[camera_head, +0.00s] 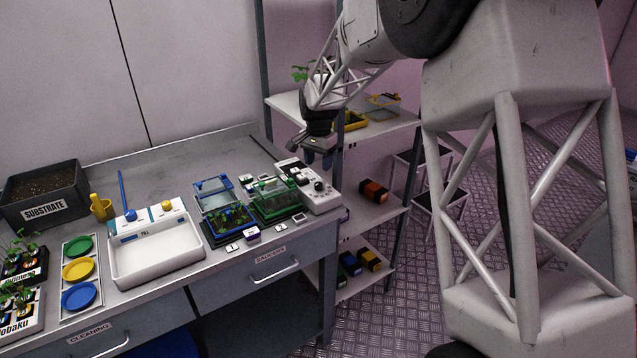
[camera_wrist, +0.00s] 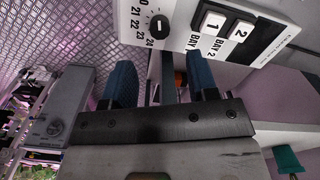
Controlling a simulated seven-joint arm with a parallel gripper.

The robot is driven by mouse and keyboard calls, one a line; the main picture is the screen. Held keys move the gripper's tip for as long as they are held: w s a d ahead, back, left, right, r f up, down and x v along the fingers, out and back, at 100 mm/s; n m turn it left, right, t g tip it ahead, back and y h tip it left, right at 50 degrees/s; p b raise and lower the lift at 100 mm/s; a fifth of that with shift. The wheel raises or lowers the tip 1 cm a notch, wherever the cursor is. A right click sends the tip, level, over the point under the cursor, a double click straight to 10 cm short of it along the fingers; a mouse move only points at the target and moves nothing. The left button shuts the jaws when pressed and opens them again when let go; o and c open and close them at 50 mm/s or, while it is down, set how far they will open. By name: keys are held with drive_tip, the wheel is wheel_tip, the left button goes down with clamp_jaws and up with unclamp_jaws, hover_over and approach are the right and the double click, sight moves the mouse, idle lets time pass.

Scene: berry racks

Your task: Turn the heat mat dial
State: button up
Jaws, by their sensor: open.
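The heat mat dial (camera_wrist: 159,25) is a round black knob with a light pointer line, on a white control box (camera_wrist: 185,40). Printed numbers from about 20 to 24 curve around it; I cannot tell which one it points to. In the head view the box (camera_head: 328,203) lies at the right end of the bench, with the black dial (camera_head: 319,186) on top. My gripper (camera_head: 318,152) hangs above the box's far end. In the wrist view my gripper (camera_wrist: 163,78) is open and empty, its two blue fingers apart. The dial appears beyond the fingertips, not touched.
Two rocker switches, marked 1 (camera_wrist: 213,20) and 2 (camera_wrist: 241,31), sit beside the dial. A green-framed propagator (camera_head: 274,200) stands close left of the box. A shelf rack (camera_head: 375,133) rises behind and right of the bench end.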

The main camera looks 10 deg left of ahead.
sight(318, 184)
drive_tip(key=shift+f, duration=0.15)
drive_tip(key=shift+f, duration=3.75)
drive_tip(key=shift+c, duration=0.3)
drive_tip(key=c, duration=0.9)
drive_tip(key=shift+o, duration=0.2)
drive_tip(key=shift+n, duration=2.9)
